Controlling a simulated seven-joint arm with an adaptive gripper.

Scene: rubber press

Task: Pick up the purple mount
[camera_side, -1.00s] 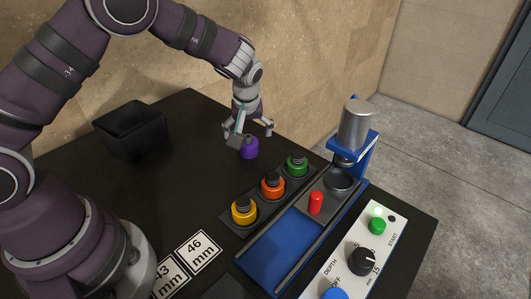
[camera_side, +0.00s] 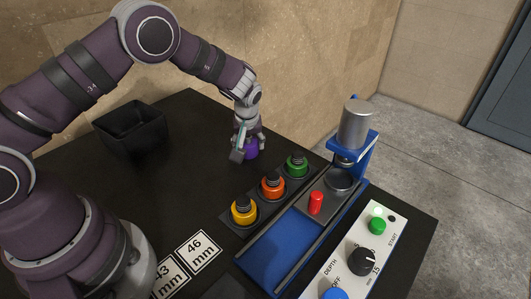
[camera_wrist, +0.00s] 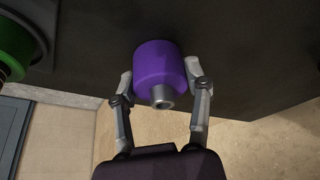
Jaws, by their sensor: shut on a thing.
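The purple mount (camera_side: 251,150) stands on the black table beyond the row of coloured mounts. It shows large in the wrist view (camera_wrist: 158,68), a purple cylinder with a grey metal stub at its centre. My gripper (camera_side: 247,150) is over it, with a finger on either side. In the wrist view my gripper (camera_wrist: 160,82) has both fingertips against the sides of the mount, shut on it. In the side view the fingers hide part of the mount. I see no clear gap between the mount and the table.
A dark rack holds a yellow mount (camera_side: 244,210), an orange mount (camera_side: 272,186) and a green mount (camera_side: 297,166). A black bin (camera_side: 132,130) is at left.

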